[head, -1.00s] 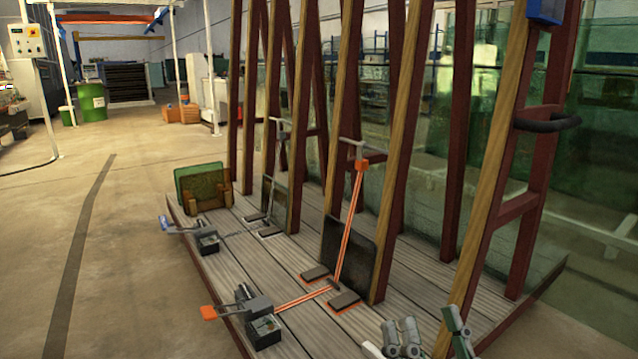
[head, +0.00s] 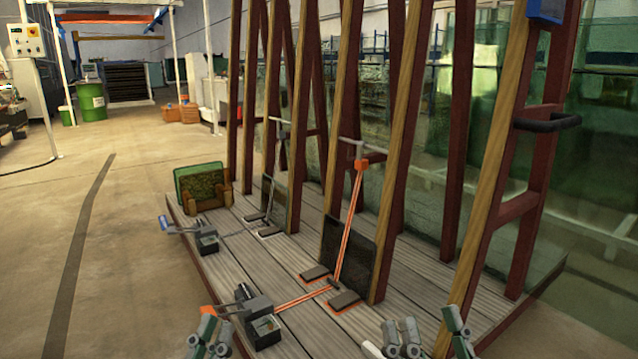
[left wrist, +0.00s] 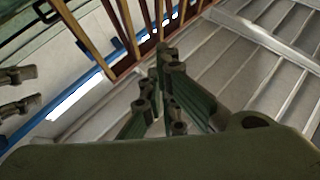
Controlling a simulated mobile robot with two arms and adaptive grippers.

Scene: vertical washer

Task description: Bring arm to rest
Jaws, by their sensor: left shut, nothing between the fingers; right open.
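My left gripper (head: 214,328) shows at the bottom left of the head view, green-grey with its fingers together and nothing between them. The left wrist view also shows its closed fingers (left wrist: 165,90), pointing up the picture. My right gripper (head: 430,326) is at the bottom right of the head view, with its two fingers spread apart and empty. Most of both arms is outside the head view. In the left wrist view, grey finger-like parts (left wrist: 18,90) show at the left edge; I cannot tell for sure whose they are.
A slatted platform (head: 230,270) with tall wood-and-red racks (head: 398,150) stands ahead. An orange clamp-like fixture (head: 350,220), dark panels (head: 350,255) and a green panel in a holder (head: 202,185) are on it. Open concrete floor (head: 130,240) lies to the left.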

